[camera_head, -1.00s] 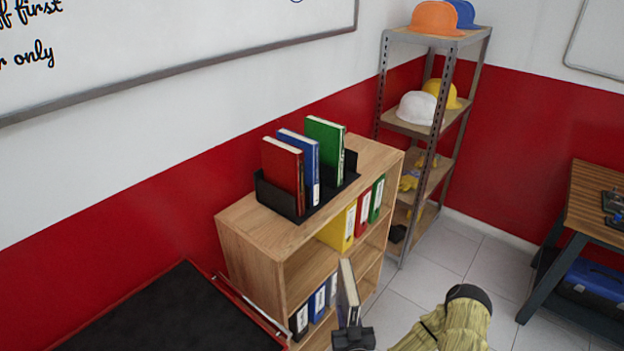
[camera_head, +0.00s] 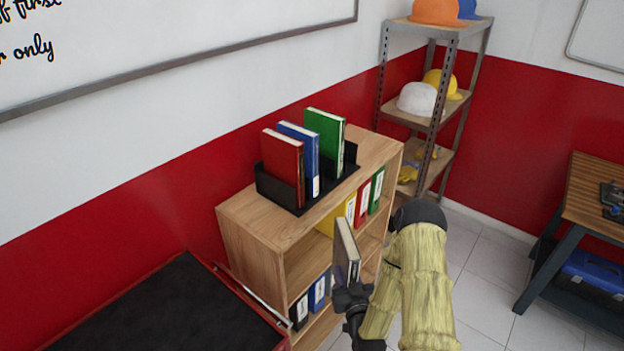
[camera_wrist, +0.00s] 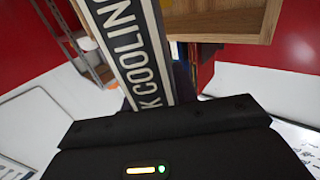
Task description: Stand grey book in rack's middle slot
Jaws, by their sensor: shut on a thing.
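The grey book (camera_head: 346,252) stands nearly upright, slightly tilted, in my gripper (camera_head: 351,296), which is shut on its lower end. It is in front of the wooden cabinet, lower than the cabinet top and apart from the rack. In the wrist view the book's lettered spine (camera_wrist: 138,50) rises from the dark gripper body (camera_wrist: 165,138). The black rack (camera_head: 274,189) sits on the cabinet top. A red book (camera_head: 283,168), a blue book (camera_head: 302,155) and a green book (camera_head: 325,143) stand in it. Its slot floors and dividers are mostly hidden by these books.
The wooden cabinet (camera_head: 250,228) holds binders on its shelves, including a yellow one (camera_head: 337,221). A metal shelf (camera_head: 447,60) with helmets stands behind it. A dark-topped red unit (camera_head: 175,310) is at the lower left. Bare cabinet top lies on both sides of the rack.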

